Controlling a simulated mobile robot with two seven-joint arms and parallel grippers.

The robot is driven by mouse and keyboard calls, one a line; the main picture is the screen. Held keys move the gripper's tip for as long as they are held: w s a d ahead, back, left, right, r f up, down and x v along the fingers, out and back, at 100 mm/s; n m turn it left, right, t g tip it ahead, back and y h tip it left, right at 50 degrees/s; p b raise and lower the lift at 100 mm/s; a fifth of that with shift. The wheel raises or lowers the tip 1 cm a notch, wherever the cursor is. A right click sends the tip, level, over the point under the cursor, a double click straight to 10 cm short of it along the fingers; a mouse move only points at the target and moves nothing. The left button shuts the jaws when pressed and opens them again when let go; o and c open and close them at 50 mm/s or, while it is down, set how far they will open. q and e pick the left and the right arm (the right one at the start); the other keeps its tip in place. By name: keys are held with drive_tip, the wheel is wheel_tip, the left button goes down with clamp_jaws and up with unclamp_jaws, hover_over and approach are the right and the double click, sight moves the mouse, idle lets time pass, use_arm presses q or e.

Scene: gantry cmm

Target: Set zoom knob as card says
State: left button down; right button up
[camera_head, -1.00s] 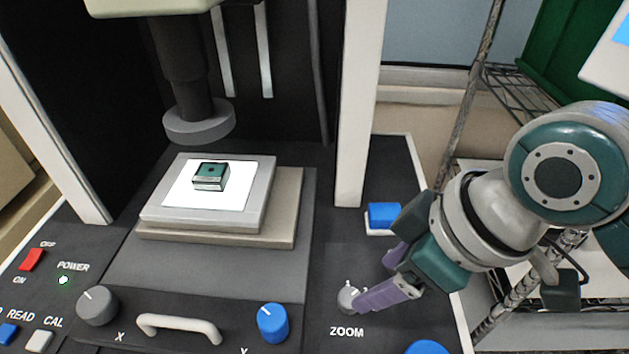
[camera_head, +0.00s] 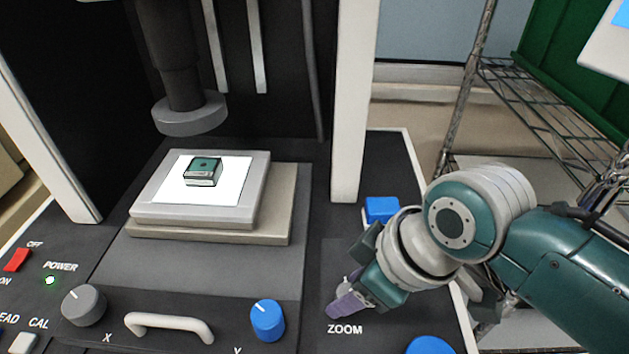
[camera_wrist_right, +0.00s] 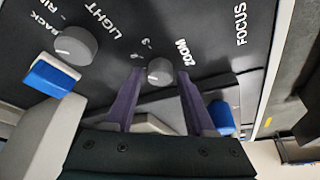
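The zoom knob (camera_wrist_right: 160,71) is a small grey round knob on the black panel, with a "ZOOM" label beside it and a few numbers around it, including 3 and 6. I cannot make out its pointer. In the head view it is mostly hidden by my right gripper (camera_head: 345,300). In the wrist view the purple fingers of my right gripper (camera_wrist_right: 160,78) are apart, one on each side of the knob, with gaps still visible. My left gripper is not in view. I see no readable card.
A blue rocker switch (camera_head: 382,210) and a grey light knob (camera_wrist_right: 76,45) are behind the zoom knob. A blue Y knob (camera_head: 267,320), a handle (camera_head: 170,326) and a blue knob (camera_head: 430,346) are near the front. The stage (camera_head: 150,212) holds a small green block (camera_head: 204,170).

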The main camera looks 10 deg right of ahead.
clamp_jaws()
drive_tip(key=shift+r, duration=0.1)
idle(0.3)
drive_tip(key=shift+r+m+p, duration=0.1)
drive_tip(key=shift+m+p, duration=0.6)
drive_tip(key=shift+p, duration=0.2)
drive_tip(key=shift+s+a+m+t+h+p, duration=0.15)
drive_tip(key=shift+m+t+h+p, duration=0.35)
drive_tip(key=shift+m+p, duration=0.6)
drive_tip(key=m+h, duration=0.1)
drive_tip(key=m, duration=0.1)
drive_tip(key=shift+m+p, duration=0.3)
drive_tip(key=shift+a+m+h, duration=0.1)
drive_tip(key=shift+m+h, duration=0.5)
drive_tip(key=shift+m, duration=0.7)
drive_tip(key=shift+f, duration=0.2)
